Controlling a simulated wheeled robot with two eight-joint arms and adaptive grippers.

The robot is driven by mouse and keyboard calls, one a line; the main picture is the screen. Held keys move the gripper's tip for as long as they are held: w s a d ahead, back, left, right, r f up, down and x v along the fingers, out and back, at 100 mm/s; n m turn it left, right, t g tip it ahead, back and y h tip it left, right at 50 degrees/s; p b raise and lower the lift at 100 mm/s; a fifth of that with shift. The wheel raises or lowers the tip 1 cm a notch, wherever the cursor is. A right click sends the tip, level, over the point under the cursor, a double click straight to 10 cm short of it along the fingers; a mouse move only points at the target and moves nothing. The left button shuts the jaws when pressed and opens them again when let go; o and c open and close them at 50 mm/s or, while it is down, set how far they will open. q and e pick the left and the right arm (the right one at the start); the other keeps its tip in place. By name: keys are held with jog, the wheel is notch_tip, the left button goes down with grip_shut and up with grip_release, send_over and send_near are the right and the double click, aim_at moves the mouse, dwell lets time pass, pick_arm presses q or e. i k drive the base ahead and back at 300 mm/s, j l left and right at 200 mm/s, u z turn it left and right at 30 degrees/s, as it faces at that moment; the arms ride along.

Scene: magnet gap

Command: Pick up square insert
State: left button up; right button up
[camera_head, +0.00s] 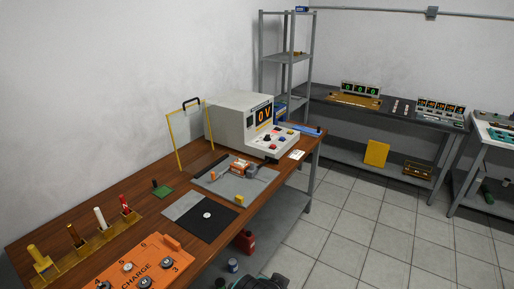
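No piece is clearly recognisable as the square insert. A rack (84,248) at the left of the wooden bench holds a row of upright pieces: a yellow one (37,255), a brown one (74,234), a white one (100,218) and a red one (125,205). Their end shapes are too small or hidden to tell. A small yellow block (239,199) sits at the front of a grey plate (222,184), near an orange part (240,168). Neither gripper shows clearly. A dark rounded part at the bottom edge is probably my arm.
An orange CHARGE panel (127,272) fills the near bench. A green piece (163,192), a yellow frame (178,140) and a power unit reading 0 V (230,125) stand behind. Open tiled floor lies right.

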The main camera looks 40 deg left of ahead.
aim_at(241, 163)
jog(key=i+u, duration=0.1)
jog(key=i, duration=1.75)
jog(key=i+u, duration=0.35)
jog(key=i+l+u, duration=0.2)
jog(key=i+u, duration=0.2)
jog(key=i, duration=0.05)
